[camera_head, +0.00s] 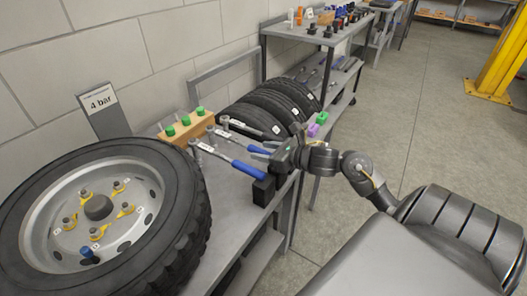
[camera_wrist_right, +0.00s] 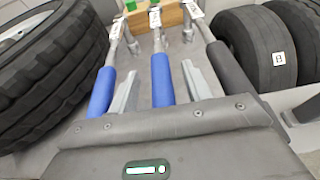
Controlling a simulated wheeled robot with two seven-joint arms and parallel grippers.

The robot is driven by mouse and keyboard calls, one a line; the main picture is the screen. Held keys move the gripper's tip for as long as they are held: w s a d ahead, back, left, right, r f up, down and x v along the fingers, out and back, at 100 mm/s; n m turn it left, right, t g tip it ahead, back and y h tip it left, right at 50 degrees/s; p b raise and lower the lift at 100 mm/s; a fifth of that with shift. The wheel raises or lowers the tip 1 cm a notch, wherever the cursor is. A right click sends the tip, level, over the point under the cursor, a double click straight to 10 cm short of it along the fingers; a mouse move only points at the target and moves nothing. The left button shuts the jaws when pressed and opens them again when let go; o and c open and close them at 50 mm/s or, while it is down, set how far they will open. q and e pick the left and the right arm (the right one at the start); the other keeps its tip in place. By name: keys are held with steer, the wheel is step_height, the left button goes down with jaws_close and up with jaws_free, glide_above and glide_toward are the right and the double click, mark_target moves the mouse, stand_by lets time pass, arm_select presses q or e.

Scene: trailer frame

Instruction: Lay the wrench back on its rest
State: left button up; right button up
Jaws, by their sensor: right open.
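Two wrenches with blue handles and one with a black handle lie side by side along the grey bench. The near blue wrench (camera_head: 247,169) has its handle end by a black block (camera_head: 263,191). The middle blue wrench (camera_wrist_right: 162,82) runs between the two fingers of my right gripper (camera_wrist_right: 160,88), which are open and apart from its handle. The near blue wrench (camera_wrist_right: 102,92) is outside the left finger, and the black-handled wrench (camera_wrist_right: 230,66) is outside the right finger. My right gripper (camera_head: 262,150) also shows over the handles in the head view. My left gripper is out of view.
A wooden block with green-topped pieces (camera_head: 187,125) is behind the wrenches. Several tyres (camera_head: 268,108) stand to the right, with green and purple pieces (camera_head: 317,124) beside my right wrist.

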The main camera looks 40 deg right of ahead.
arm_select(q)
steer(key=shift+f, duration=0.1)
arm_select(e)
steer(key=shift+s+a+f+g, duration=0.15)
steer(key=shift+s+f, duration=0.05)
steer(key=shift+f, duration=0.35)
steer(key=shift+s+a+f+g, duration=0.15)
steer(key=shift+f, duration=0.4)
arm_select(q)
steer(key=shift+w, duration=0.1)
arm_select(e)
steer(key=shift+s+d+r, duration=0.15)
steer(key=shift+s+d, duration=0.05)
steer(key=shift+s, duration=0.35)
arm_select(q)
steer(key=w+d+r, duration=0.1)
steer(key=w+r, duration=0.2)
steer(key=r, duration=0.2)
steer(key=shift+w+d+r, duration=0.15)
steer(key=shift+w+d, duration=0.15)
steer(key=shift+d, duration=0.05)
arm_select(e)
steer(key=r+v, duration=0.1)
steer(key=v, duration=0.9)
steer(key=shift+w+d+r, duration=0.15)
steer(key=shift+w+r, duration=0.2)
steer(key=shift+w, duration=0.05)
